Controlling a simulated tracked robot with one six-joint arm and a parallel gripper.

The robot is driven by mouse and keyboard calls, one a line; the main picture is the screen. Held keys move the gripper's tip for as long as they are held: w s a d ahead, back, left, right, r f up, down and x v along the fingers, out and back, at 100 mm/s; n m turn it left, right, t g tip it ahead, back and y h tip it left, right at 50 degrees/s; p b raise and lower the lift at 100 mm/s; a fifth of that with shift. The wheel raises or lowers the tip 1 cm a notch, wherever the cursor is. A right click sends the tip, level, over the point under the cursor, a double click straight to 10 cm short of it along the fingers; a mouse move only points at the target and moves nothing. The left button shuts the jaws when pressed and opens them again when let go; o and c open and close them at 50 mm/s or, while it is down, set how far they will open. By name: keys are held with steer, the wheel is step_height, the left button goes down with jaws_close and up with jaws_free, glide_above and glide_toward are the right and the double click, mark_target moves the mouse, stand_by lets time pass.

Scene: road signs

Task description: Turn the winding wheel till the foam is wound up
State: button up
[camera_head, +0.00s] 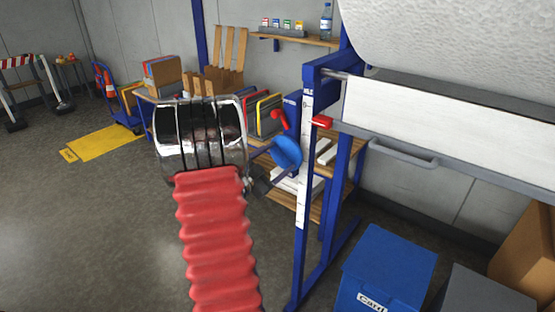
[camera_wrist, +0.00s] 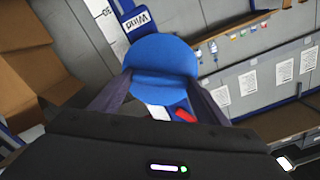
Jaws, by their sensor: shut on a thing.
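The blue winding wheel (camera_head: 287,152) is at the side of the blue frame, left of its upright post. In the wrist view the rounded blue wheel (camera_wrist: 160,65) sits between the two dark fingers of my gripper (camera_wrist: 158,95), which is shut on it. In the head view my gripper is mostly hidden behind my wrist; only dark parts show beside the wheel. The foam is a large pale roll (camera_head: 450,35) at top right, with a white sheet (camera_head: 440,115) hanging below it behind a grey bar (camera_head: 400,150) with a handle.
A blue upright post (camera_head: 307,150) with a white scale stands right of the wheel. A red part (camera_head: 280,119) shows just above the wheel. A blue bin (camera_head: 388,265) and cardboard box (camera_head: 528,245) stand at lower right. Shelves stand behind. The floor at left is open.

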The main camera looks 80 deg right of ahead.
steer(key=m, duration=0.5)
steer(key=shift+s+a+f, duration=0.15)
steer(key=shift+s+f, duration=0.05)
steer(key=shift+s, duration=0.15)
steer(key=shift+m, duration=0.4)
steer(key=o, duration=1)
steer(key=shift+w, duration=0.1)
steer(key=shift+o, duration=0.2)
steer(key=shift+r, duration=0.1)
steer(key=shift+w, duration=0.1)
steer(key=shift+w+a, duration=0.3)
steer(key=shift+a, duration=0.15)
steer(key=v, duration=1.2)
steer(key=shift+a, duration=0.25)
